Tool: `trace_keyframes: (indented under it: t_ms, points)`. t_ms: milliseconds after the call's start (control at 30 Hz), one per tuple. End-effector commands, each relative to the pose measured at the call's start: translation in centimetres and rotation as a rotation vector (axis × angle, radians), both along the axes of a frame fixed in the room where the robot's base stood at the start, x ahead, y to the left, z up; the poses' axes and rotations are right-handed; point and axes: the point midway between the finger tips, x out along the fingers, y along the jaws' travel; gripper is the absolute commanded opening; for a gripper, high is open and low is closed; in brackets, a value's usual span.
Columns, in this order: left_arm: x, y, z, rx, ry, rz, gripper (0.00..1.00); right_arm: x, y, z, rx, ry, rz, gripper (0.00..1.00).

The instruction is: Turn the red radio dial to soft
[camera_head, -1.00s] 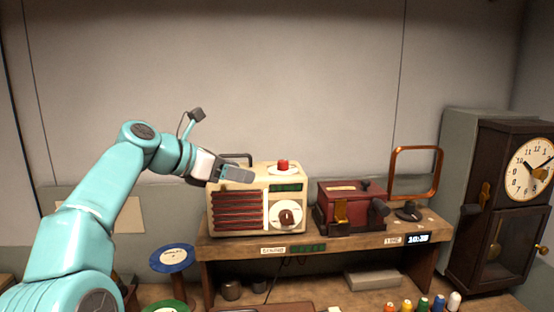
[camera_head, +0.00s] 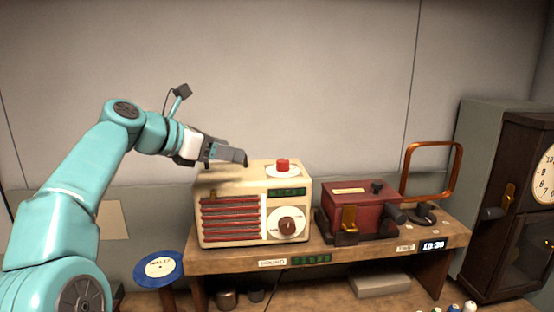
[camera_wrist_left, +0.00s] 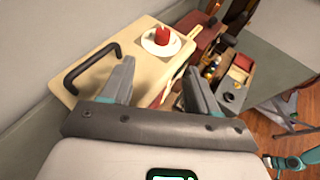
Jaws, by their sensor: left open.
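The cream radio (camera_head: 252,178) with red slats stands on a wooden shelf. A red knob (camera_head: 282,164) sits on a white disc on its top. A dark red knob (camera_head: 291,226) sits on a white dial on its front; its lettering is too small to read. My left gripper (camera_head: 238,157) is above the radio's top, left of the red top knob and apart from it. In the left wrist view, the open fingers (camera_wrist_left: 160,70) have nothing between them, and the red knob (camera_wrist_left: 161,35) lies beyond them.
A dark red box (camera_head: 360,208) with a brass piece and a copper loop (camera_head: 431,146) stand right of the radio. A blue disc (camera_head: 159,267) is at lower left. A tall clock (camera_head: 525,200) stands at right. The radio's black handle (camera_wrist_left: 92,68) is near the left finger.

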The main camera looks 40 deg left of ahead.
Motion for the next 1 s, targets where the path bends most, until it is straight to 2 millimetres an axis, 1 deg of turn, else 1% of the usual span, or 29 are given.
trace_keyframes:
  t_ms: [167, 400, 600, 700, 800, 1000]
  points:
    - [2.4, -0.8, -1.0, -0.001, 0.001, -0.006, 0.60, 0.0, 0.0, 0.4, 0.000, 0.000, 0.000, 0.76]
    - [7.7, -1.4, -3.2, -0.002, 0.003, -0.006, 0.60, 0.0, 0.0, 1.4, 0.000, 0.000, 0.000, 0.76]
    - [11.7, -1.7, -4.8, -0.001, 0.002, -0.005, 0.60, 0.0, 0.0, 2.3, 0.000, 0.000, 0.000, 0.76]
    - [13.1, -1.7, -5.3, 0.000, 0.001, -0.004, 0.60, 0.0, 0.0, 2.6, 0.000, 0.000, 0.000, 0.76]
    - [14.0, -1.7, -5.7, 0.000, 0.000, -0.002, 0.60, 0.0, 0.0, 2.8, 0.000, 0.000, 0.000, 0.76]
    - [14.6, -1.6, -6.1, 0.001, 0.000, -0.001, 0.60, 0.0, 0.0, 2.8, 0.000, 0.000, 0.000, 0.76]
